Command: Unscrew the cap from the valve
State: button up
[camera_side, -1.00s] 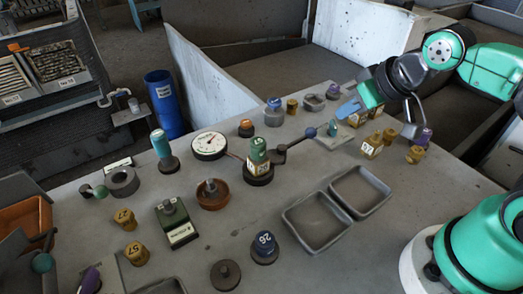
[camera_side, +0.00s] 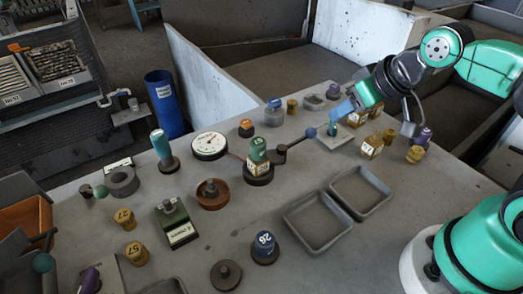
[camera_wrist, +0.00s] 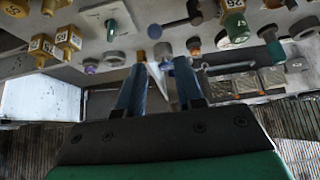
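No part is plainly marked as the valve or its cap. A small teal-green upright peg (camera_side: 332,129) stands on a pale plate (camera_side: 336,141), just below my gripper (camera_side: 342,110) in the side view. The peg also shows at the top left of the wrist view (camera_wrist: 111,30). A green-topped, numbered fitting (camera_side: 258,152) sits on a dark round base, with a lever arm (camera_side: 290,147) ending in a dark blue knob (camera_side: 310,132). My gripper's two blue fingers are apart with nothing visible between them in the wrist view (camera_wrist: 160,72).
Yellow numbered blocks (camera_side: 371,146) and a purple-topped part (camera_side: 422,136) stand right of the plate. Two empty grey trays (camera_side: 318,220) lie nearer the front. A round gauge (camera_side: 209,145) and several other parts stand left. A low wall (camera_side: 210,85) borders the table's back.

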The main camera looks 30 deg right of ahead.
jog(key=o, duration=0.3)
jog(key=w+a+m+g, duration=0.1)
jog(key=w+a, duration=0.1)
jog(key=w+a+r+m+g, duration=0.1)
jog(key=w+a+g, duration=0.1)
jog(key=a, duration=0.1)
jog(key=shift+w+r+y, duration=0.2)
jog(key=shift+y, duration=0.1)
jog(key=m+g, duration=0.3)
jog(key=g, duration=0.1)
send_over(258, 141)
notch_tip(258, 141, down, 3)
jog(key=shift+f, duration=0.1)
jog(key=m, duration=1.1)
jog(key=shift+m, duration=0.4)
jog(key=shift+f+m, duration=0.1)
jog(key=shift+m, duration=0.6)
jog(key=shift+f, duration=3.35)
grip_shut()
